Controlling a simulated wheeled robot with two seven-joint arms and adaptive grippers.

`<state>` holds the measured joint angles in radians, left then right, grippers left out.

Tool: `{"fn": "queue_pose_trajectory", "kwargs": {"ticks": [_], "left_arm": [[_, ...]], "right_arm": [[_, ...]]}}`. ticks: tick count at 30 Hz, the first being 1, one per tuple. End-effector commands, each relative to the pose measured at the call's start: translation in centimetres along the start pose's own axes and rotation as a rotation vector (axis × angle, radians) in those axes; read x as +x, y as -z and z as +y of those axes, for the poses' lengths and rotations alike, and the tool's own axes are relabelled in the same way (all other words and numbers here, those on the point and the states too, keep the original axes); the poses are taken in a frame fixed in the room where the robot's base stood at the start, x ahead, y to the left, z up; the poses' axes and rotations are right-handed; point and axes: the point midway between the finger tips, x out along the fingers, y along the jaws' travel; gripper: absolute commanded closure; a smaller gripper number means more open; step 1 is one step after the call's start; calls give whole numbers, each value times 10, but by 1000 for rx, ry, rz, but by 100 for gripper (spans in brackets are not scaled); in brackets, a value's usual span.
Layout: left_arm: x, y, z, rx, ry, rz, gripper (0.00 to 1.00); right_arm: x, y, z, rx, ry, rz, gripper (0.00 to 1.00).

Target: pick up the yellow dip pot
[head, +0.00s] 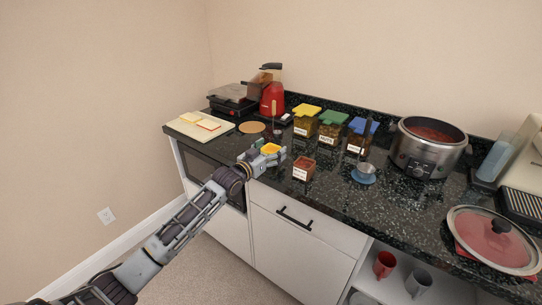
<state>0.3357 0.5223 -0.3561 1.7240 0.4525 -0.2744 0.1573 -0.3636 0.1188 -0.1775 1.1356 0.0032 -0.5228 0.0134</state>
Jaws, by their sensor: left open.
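The yellow dip pot (270,148) is on the dark speckled counter near its front edge, left of the middle of the head view. Its yellow top shows, and its lower part is mostly hidden by my gripper. My left gripper (268,156) is open at the pot, its fingers at the pot's near side and seeming to reach to either side of it. I cannot tell whether the fingers touch it. My right gripper is out of view.
A reddish-brown labelled pot (304,170) stands close on the right. Behind are jars with yellow (306,109), green (333,116) and blue (362,126) lids. A ladle on a blue rest (364,175) and a steel cooker (427,148) stand farther right.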

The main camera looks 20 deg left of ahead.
Motion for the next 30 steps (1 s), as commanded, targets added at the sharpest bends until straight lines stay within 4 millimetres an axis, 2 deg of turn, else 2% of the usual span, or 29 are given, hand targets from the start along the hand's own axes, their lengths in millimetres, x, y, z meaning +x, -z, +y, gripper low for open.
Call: {"fn": "queue_pose_trajectory", "kwargs": {"ticks": [15, 27, 30], "left_arm": [[1, 0, 0, 0, 0, 0, 21], [1, 0, 0, 0, 0, 0, 72], [1, 1, 0, 1, 0, 2, 75]], "right_arm": [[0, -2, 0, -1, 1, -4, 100], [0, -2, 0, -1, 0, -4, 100], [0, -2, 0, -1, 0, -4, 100]]}}
